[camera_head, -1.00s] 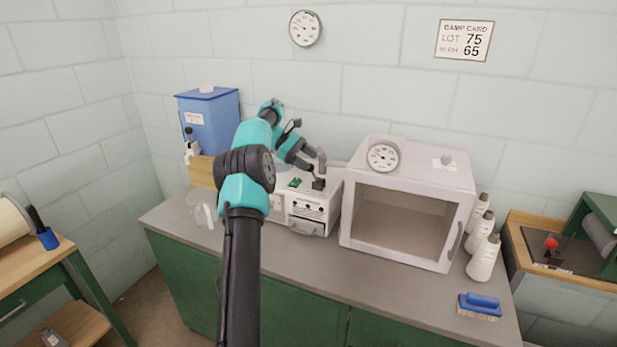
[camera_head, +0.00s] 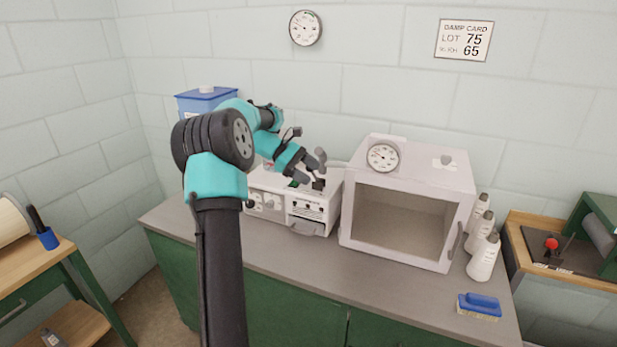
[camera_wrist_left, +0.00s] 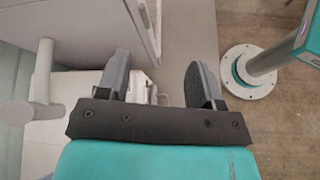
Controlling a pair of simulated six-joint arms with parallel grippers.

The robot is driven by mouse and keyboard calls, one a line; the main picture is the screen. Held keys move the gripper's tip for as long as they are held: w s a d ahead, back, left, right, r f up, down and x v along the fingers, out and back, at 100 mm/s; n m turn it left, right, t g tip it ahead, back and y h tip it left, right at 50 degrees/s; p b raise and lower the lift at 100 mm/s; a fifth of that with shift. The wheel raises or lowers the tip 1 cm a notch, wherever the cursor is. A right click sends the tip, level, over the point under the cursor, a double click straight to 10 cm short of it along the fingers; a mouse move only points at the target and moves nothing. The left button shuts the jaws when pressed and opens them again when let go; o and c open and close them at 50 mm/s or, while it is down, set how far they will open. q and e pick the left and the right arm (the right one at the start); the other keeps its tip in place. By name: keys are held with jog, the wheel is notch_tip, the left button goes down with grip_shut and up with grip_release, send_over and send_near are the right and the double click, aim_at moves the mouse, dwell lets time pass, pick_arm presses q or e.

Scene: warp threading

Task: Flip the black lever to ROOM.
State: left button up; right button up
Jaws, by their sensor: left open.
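The white control box (camera_head: 265,204) stands on the counter in the middle of the head view. A small black part (camera_head: 318,185) on its top right looks like the lever, but its position and any ROOM label are too small to read. My left gripper (camera_head: 315,167) is open and empty, just above and behind that black part, apart from it as far as I can tell. In the left wrist view its two fingers (camera_wrist_left: 160,88) are spread with nothing between them. My right gripper is not in view.
A white chamber (camera_head: 459,205) with a dial stands right of the box, close to my left gripper. A pipe (camera_head: 338,163) runs between them. My arm partly hides a blue tank (camera_head: 190,104). Bottles (camera_head: 484,260) and a brush (camera_head: 480,304) are at right. The front counter (camera_head: 330,270) is clear.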

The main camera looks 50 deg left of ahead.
pick_arm(q)
jog(key=shift+s+d+r, duration=0.1)
jog(key=shift+s+d, duration=0.5)
jog(key=shift+d, duration=0.2)
jog(key=shift+s+d+r, duration=0.1)
jog(key=shift+s+d, duration=0.5)
jog(key=shift+d, duration=0.15)
jog(key=shift+f, duration=0.1)
